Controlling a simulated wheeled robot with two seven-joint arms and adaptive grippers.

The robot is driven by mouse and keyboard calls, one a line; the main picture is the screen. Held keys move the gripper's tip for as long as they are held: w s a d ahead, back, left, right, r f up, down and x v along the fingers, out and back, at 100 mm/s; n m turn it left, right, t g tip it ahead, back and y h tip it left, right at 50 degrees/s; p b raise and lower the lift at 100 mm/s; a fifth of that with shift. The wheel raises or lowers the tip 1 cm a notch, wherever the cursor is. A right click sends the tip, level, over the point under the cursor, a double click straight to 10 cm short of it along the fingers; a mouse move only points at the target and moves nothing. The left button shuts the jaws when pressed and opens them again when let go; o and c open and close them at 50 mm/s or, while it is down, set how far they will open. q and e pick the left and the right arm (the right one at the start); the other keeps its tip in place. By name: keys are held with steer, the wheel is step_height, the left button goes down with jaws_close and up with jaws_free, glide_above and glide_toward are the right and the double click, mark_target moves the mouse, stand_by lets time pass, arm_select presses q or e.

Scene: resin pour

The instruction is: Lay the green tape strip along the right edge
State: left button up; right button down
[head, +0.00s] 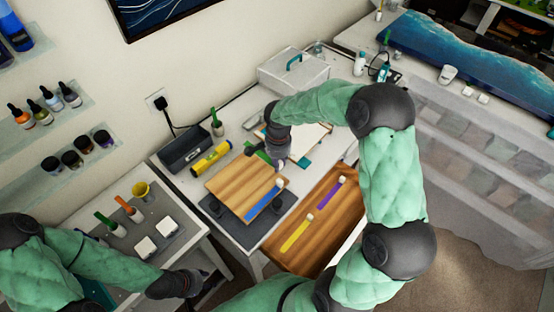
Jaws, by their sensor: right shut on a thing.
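A square wooden board (232,184) lies on a dark grey mat (243,233). A blue tape strip (264,202) lies along its lower-right edge. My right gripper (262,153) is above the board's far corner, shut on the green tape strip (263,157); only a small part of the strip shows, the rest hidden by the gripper. A wooden tray (285,257) to the right of the board holds a yellow strip (297,233) and a purple strip (328,196). My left gripper (197,284) is low at the left, away from the board; its fingers are too dark to read.
A dark bin (184,151) and a yellow tube (211,158) stand behind the board. A clear box with a teal handle (293,68) is at the back. A side table with cups and white blocks (146,247) lies left, near my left arm.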

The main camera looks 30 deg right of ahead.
mark_target(277, 175)
steer(key=shift+w+f+b, duration=0.15)
steer(key=shift+f+b, duration=0.2)
steer(key=shift+f, duration=0.6)
steer(key=shift+f+b, duration=0.4)
steer(key=shift+f, duration=0.3)
steer(key=shift+f+b, duration=0.9)
steer(key=shift+f, duration=0.15)
steer(key=shift+a+b, duration=0.1)
steer(key=shift+b, duration=0.2)
steer(key=c, duration=0.9)
jaws_free()
steer(key=shift+c, duration=0.2)
steer(key=shift+o, duration=0.3)
steer(key=o, duration=0.6)
